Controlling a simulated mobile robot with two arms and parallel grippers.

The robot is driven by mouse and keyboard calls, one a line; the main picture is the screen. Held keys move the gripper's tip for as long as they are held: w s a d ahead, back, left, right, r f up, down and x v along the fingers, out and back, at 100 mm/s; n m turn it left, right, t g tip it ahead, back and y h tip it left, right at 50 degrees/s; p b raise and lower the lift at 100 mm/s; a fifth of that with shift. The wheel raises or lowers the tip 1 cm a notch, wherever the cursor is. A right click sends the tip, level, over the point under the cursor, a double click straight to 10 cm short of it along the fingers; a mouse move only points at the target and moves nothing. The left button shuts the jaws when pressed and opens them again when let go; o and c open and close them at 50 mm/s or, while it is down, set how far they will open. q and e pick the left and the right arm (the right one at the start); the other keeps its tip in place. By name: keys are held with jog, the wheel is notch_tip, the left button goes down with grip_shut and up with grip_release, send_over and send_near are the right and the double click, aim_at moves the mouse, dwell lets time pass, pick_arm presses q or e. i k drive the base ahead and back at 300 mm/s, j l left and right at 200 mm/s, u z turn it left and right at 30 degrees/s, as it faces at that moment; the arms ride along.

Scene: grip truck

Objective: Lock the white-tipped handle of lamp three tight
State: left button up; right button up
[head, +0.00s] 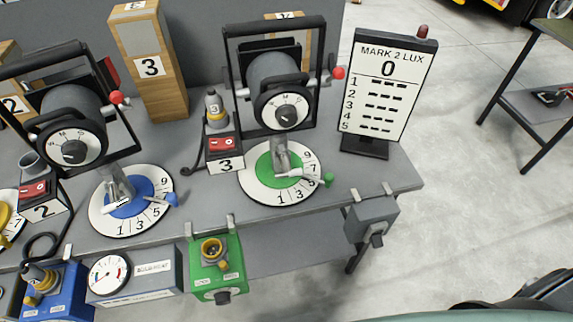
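Lamp three (272,75) is a grey-black lamp head in a black yoke, standing behind the green dial disc (262,172) in the head view. A pale, white-looking lever (292,173) shows low on its stand, over the disc. Next to it a green-tipped pointer (327,179) reaches the right rim. A red-tipped handle (338,73) sits at the right side of the yoke. How tight the pale lever is cannot be seen. Neither of my grippers is in view.
Lamp two (68,112) with a blue disc (128,205) stands left. A lux display (388,85) reading 0 stands right. A red-switch box marked 3 (224,153) is left of the green disc. Green (216,268) and grey (371,221) boxes hang on the table's front edge.

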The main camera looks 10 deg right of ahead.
aim_at(288, 171)
jog(key=j+z, duration=0.15)
jog(key=j, duration=1.1)
jog(key=k, duration=0.05)
